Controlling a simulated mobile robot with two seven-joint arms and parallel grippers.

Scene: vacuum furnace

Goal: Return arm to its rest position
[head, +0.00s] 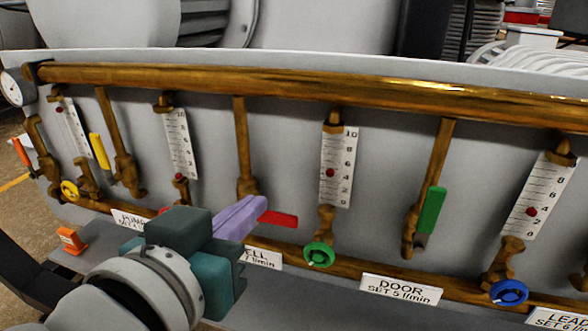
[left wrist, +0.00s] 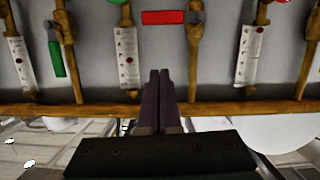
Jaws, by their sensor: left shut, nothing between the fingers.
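My left gripper (head: 262,203) has pale purple fingers and a teal body in the head view. Its fingers are shut with nothing between them, and they also show shut in the left wrist view (left wrist: 160,74). A red lever (head: 278,218) lies nearly level just beyond the fingertips in the head view. In the left wrist view the red lever (left wrist: 163,17) stands apart from the fingertips. The gripper body hides part of the panel's lower edge and the CELL label (head: 264,257). My right gripper is in neither view.
A brass pipe (head: 300,84) crosses the grey panel above several white flow gauges (head: 339,165). A green lever (head: 432,210) hangs upright and a yellow lever (head: 99,151) is near upright. Green (head: 319,254), blue (head: 508,292) and yellow (head: 69,190) knobs sit low.

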